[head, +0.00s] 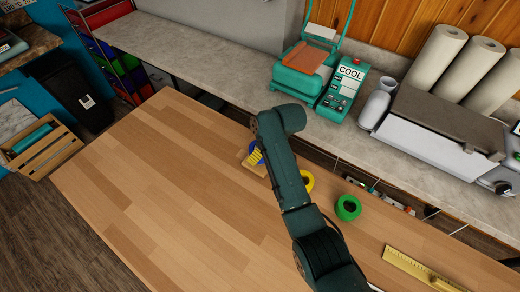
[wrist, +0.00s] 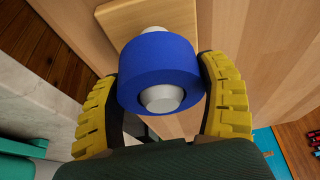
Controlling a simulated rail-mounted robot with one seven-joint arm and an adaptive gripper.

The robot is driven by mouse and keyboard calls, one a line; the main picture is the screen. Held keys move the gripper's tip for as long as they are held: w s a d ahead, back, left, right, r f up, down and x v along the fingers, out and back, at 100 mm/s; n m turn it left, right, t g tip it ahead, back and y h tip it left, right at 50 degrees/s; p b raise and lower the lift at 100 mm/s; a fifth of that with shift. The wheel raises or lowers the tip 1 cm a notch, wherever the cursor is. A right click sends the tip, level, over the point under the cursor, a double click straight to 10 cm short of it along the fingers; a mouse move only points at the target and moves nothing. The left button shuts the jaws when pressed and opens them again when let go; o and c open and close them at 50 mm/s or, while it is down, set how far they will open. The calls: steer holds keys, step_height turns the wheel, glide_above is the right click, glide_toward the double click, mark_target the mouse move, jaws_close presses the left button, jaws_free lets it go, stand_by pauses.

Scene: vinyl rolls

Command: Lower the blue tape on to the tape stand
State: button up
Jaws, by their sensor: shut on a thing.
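The blue tape (wrist: 160,62) is between the two yellow-padded fingers of my gripper (wrist: 162,100), which is shut on it. The tape stand has a square wooden base (wrist: 118,15) and a pale post (wrist: 162,99). The post's end shows in the tape's hole, and more of the post shows between the tape and the base, so the tape appears around the post and apart from the base. In the head view, the blue tape (head: 257,146) is mostly hidden by my arm and gripper (head: 256,157), with the stand's base (head: 258,171) just below it.
A yellow tape roll (head: 308,181) lies partly behind my arm, and a green roll (head: 347,208) lies to its right on the wooden table (head: 160,190). A yellow ruler (head: 420,269) lies at the lower right. The table's left part is clear.

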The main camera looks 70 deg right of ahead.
steer(key=shift+f+b, duration=0.7)
steer(key=shift+f, duration=0.9)
steer(key=o, duration=1.2)
steer(key=shift+c, duration=0.2)
steer(key=p+v, duration=0.9)
steer(key=p, duration=0.1)
stand_by(0.4)
